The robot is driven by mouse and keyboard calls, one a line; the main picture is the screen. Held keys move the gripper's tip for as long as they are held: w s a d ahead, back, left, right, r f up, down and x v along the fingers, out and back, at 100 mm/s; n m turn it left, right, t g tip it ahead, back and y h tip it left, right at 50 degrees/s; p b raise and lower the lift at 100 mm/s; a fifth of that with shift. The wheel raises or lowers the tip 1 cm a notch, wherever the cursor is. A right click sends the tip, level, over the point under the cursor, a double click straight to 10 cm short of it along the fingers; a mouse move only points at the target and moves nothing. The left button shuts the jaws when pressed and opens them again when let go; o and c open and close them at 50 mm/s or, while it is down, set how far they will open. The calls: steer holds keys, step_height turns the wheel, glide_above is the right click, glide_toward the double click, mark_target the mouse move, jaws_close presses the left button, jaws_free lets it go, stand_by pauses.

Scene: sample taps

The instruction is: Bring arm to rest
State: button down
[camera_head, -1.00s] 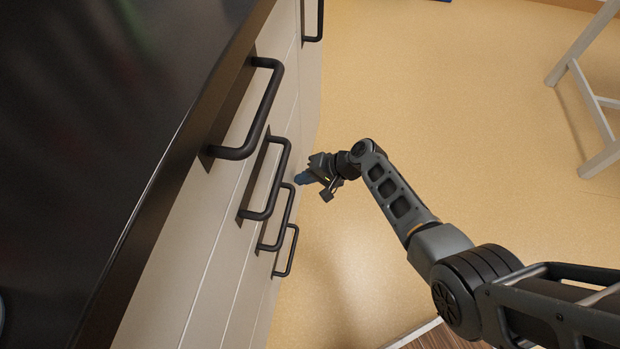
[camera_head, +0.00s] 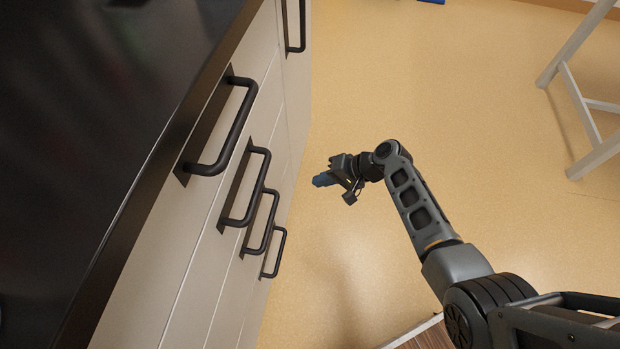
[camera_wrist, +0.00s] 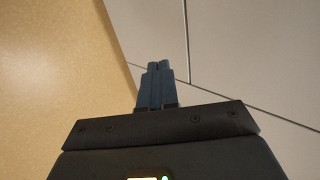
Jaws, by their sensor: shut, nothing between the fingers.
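My gripper (camera_head: 322,180) reaches out over the yellow floor to the right of the drawer fronts, apart from the handles in the head view. In the wrist view my gripper (camera_wrist: 158,68) shows its two blue fingers pressed together, with nothing between them. Behind the fingers are pale cabinet panels (camera_wrist: 240,45) with thin seams.
A cabinet with a dark top (camera_head: 90,110) stands at left. Its front carries several black handles, the nearest a large one (camera_head: 238,125). A white-legged frame (camera_head: 575,95) stands at upper right. The tan floor (camera_head: 430,90) between them is clear.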

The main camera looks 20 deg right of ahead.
steer(key=v, duration=0.3)
steer(key=shift+s+d+r+p, duration=0.15)
steer(key=shift+d+r+p, duration=0.1)
steer(key=shift+p, duration=0.15)
steer(key=s+a+f+t+h, duration=0.15)
steer(key=s+f+h, duration=0.25)
steer(key=s, duration=0.9)
steer(key=s+r+n+t+h, duration=0.25)
steer(key=s+r, duration=0.45)
steer(key=s, duration=0.6)
steer(key=s+r+n+t+h, duration=0.1)
steer(key=s+r+n+t, duration=0.15)
steer(key=s+r, duration=0.75)
steer(key=s+r+n+t, duration=0.1)
steer(key=r+n+t, duration=0.15)
steer(key=r, duration=1.45)
step_height(320, 180, up, 17)
steer(key=p, duration=1.6)
steer(key=shift+a, duration=0.45)
